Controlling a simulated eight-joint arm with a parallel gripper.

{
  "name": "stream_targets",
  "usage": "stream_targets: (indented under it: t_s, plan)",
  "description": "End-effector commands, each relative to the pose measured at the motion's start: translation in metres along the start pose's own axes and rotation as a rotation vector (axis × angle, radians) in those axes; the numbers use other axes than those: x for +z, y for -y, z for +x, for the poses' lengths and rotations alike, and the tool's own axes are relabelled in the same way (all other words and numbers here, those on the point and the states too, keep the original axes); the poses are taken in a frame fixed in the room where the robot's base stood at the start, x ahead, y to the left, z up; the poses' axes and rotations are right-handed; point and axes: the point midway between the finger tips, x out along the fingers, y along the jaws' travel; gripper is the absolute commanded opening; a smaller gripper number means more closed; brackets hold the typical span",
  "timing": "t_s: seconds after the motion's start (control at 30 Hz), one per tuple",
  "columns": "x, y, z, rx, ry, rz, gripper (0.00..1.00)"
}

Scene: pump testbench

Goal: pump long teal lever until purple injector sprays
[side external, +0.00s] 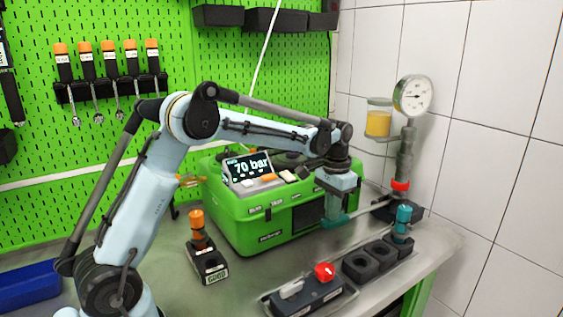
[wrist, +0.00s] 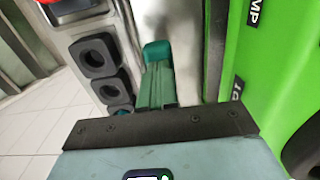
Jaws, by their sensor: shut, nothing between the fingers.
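My gripper (side external: 334,217) points down in front of the green case, its teal fingers together and empty. In the wrist view the closed teal fingers (wrist: 156,80) reach out from the dark palm. The tester stand (side external: 404,155) is at the back right, with a round gauge (side external: 413,95), a jar of yellow liquid (side external: 378,122) and a red collar (side external: 400,186). I cannot clearly tell a long teal lever apart from the teal fingers; my gripper may hide it. No purple injector and no spray can be made out. The display (side external: 250,168) reads 70 bar.
A black holder row (side external: 360,266) stands right of my gripper, with a teal-topped part (side external: 403,220) in its far end. A box with a red knob (side external: 308,295) is at the front. The green case (side external: 262,228) is close beside my gripper. An orange-topped part (side external: 197,222) stands left.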

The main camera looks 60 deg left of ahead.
Motion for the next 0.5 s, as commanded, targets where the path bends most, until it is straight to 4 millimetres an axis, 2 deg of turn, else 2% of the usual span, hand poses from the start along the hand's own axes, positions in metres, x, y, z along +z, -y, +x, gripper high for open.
stream_targets:
  t_s: [0.5]
  plan:
    - [-0.006,0.000,-0.046,0.000,0.000,0.000,0.00]
